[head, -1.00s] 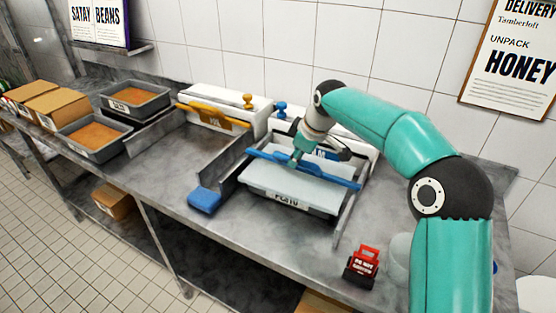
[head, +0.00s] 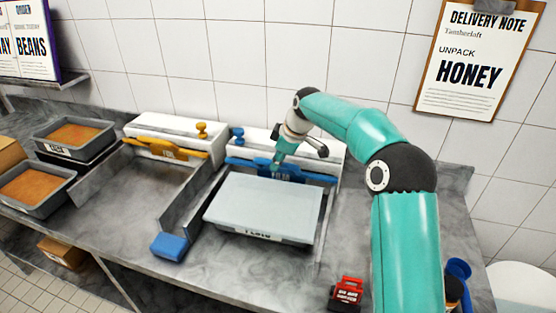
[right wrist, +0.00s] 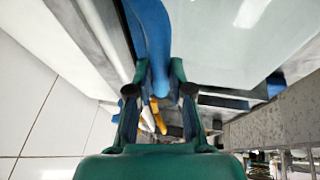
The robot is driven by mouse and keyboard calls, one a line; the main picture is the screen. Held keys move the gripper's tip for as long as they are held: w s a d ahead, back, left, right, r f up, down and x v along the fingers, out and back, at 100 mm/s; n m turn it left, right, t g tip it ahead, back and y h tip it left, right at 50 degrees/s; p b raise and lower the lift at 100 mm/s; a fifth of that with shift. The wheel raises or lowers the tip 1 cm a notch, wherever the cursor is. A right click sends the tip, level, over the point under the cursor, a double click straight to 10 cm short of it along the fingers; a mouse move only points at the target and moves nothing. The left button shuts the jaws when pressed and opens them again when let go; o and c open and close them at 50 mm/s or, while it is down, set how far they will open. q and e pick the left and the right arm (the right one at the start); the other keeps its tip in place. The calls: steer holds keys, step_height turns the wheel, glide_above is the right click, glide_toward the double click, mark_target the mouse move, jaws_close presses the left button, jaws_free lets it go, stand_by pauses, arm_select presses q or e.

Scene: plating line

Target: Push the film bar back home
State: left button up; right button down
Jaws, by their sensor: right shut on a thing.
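The blue film bar (head: 318,177) lies across the back of the right-hand station, close against the white housing (head: 334,150) behind the tray. My right gripper (head: 279,163) is shut on the bar near its middle. In the right wrist view the blue bar (right wrist: 151,38) runs between the two fingers of my right gripper (right wrist: 157,88). The grey tray (head: 262,236) in front of the bar has a smooth pale top; its front label is only partly readable. Whether the bar touches the housing is hard to tell. My left gripper is not in view.
A similar station with a yellow bar (head: 190,154) stands to the left. A blue block (head: 169,246) lies at the front left of the tray. A red and black item (head: 346,292) stands at the front right. Trays with orange-brown contents (head: 36,188) stand at far left.

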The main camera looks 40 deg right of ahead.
steer(key=c, duration=1.3)
jaws_free()
steer(key=shift+w+r, duration=0.1)
steer(key=shift+w, duration=0.15)
steer(key=shift+o, duration=1.3)
steer(key=shift+w, duration=0.15)
steer(key=shift+s+d, duration=0.1)
steer(key=shift+s, duration=0.2)
steer(key=v, duration=1.1)
steer(key=shift+r, duration=0.35)
steer(key=shift+s, duration=0.1)
